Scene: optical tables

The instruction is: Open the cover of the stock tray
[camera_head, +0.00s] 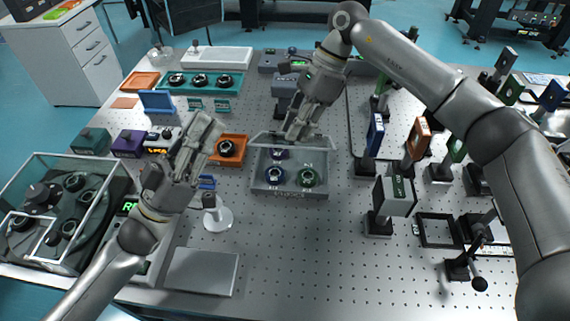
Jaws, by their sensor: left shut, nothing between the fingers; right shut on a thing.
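The stock tray (262,190) is a grey tray at the middle of the table. It holds several round mounts, among them a blue-ringed one (275,175) and a green-ringed one (308,177). Its clear cover (320,142) shows as a see-through panel along the tray's far side; its exact tilt is hard to tell. My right gripper (293,137) reaches down from above and is shut on the cover near its middle, hiding part of it.
An orange tray (236,152) with a round mount lies just left of the stock tray. A white round stand (218,218) is in front of it. Posts with a blue plate (375,134) and a grey box (396,196) stand to the right.

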